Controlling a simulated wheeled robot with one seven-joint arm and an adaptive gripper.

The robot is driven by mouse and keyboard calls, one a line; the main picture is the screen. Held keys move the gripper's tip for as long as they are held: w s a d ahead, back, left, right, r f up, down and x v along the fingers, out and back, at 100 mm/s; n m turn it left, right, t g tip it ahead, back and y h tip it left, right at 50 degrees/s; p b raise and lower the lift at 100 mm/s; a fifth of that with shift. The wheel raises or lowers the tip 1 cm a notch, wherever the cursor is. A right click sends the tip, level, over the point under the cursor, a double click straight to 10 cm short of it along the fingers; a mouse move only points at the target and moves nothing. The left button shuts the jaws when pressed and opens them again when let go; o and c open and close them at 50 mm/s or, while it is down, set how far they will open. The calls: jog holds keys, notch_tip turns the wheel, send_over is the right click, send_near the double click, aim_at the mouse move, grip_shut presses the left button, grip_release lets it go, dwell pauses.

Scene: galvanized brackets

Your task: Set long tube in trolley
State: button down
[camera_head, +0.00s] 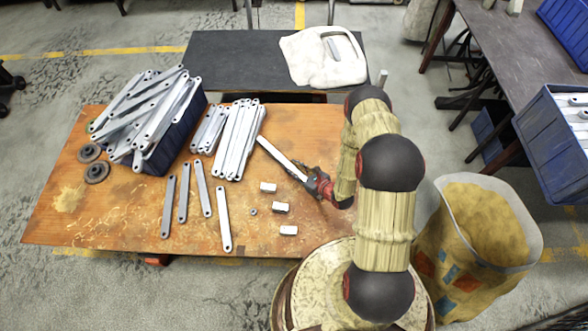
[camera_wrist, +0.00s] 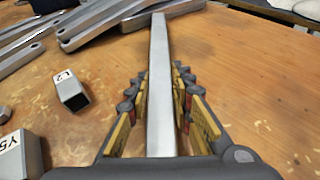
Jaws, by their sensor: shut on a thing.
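The long tube (camera_head: 282,158) is a plain grey square bar, and my gripper (camera_head: 318,185) is shut on it near one end. In the wrist view the tube (camera_wrist: 160,75) runs straight ahead between the two finger pads of my gripper (camera_wrist: 165,105). Its far end reaches towards the flat bars; whether it touches the table cannot be told. A dark flat platform (camera_head: 235,62) with upright posts behind the table looks like the trolley. A white cloth-like item (camera_head: 305,62) with a small grey piece on it lies at its right.
The wooden table (camera_head: 130,220) holds a dark blue crate (camera_head: 183,135) heaped with flat bars, stacked bars (camera_head: 238,140), loose bars (camera_head: 223,218) and short tubes (camera_head: 280,207), one marked L2 (camera_wrist: 72,90). A yellow bin (camera_head: 470,230) stands right of my arm.

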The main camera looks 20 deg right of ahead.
jog(key=c, duration=2)
grip_release()
jog(key=shift+f, duration=0.15)
jog(key=shift+c, duration=0.2)
jog(key=o, duration=0.5)
jog(key=shift+c, duration=0.2)
